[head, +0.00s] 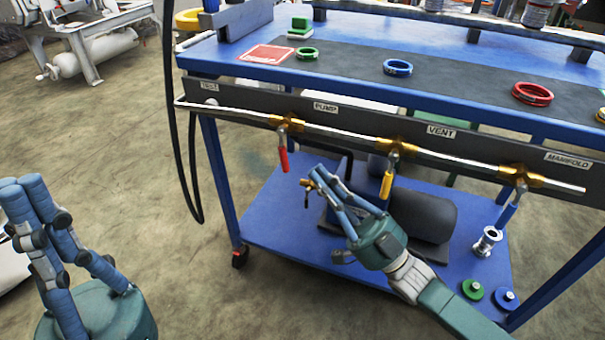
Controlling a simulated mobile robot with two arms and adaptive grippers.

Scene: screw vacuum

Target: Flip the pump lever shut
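The pipe's valve with a red lever (283,159) sits just left of the PUMP label (325,107). The red lever hangs down from its brass body, across the pipe's line. My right gripper (313,180) is below and right of the red lever, apart from it. Two of its blue fingers lie side by side, pointing up and left; its other side is hidden, so its opening is unclear. My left gripper (62,225) is at the lower left, with its fingers spread and nothing between them, far from the pipe.
A yellow lever (387,184) and a blue lever (508,214) hang further right on the same pipe (345,133). The blue cart's top (350,28) holds coloured rings. A dark hose (191,170) hangs at its left. The lower shelf (272,208) carries a dark cylinder (424,215).

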